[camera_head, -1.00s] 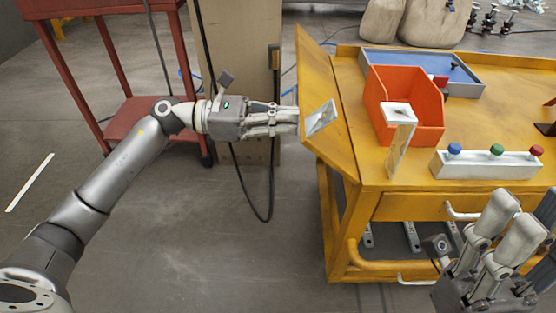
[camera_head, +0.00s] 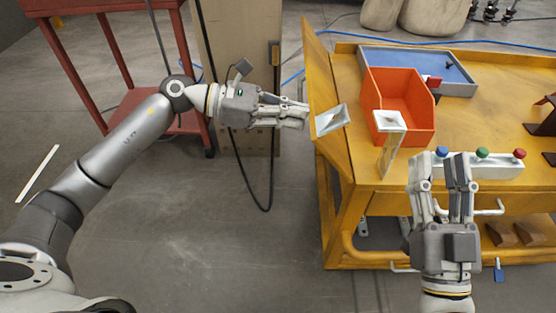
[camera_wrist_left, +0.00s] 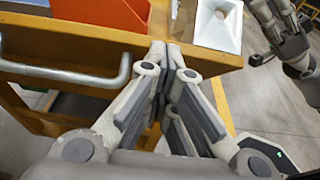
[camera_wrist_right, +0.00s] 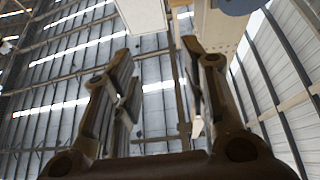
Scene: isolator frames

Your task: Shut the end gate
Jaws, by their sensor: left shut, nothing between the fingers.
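The end gate (camera_head: 323,85) is a yellow panel at the left end of the yellow cart (camera_head: 348,215). It stands up at a tilt, with a metal plate (camera_head: 332,120) near its lower part. My left gripper (camera_head: 306,113) is shut and empty, its fingertips at the gate's outer side; I cannot tell whether they touch. In the left wrist view the shut fingers (camera_wrist_left: 168,50) reach a yellow edge. My right gripper (camera_head: 440,157) is open and empty, in front of the button box. The right wrist view shows its fingers (camera_wrist_right: 155,45) apart.
On the cart are an orange bin (camera_head: 420,130), a grey-blue tray (camera_head: 450,80), a white-topped post (camera_head: 388,122) and a white button box (camera_head: 490,168). A red trolley (camera_head: 120,115) and a tan panel (camera_head: 240,75) stand behind my left arm. The floor at front left is clear.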

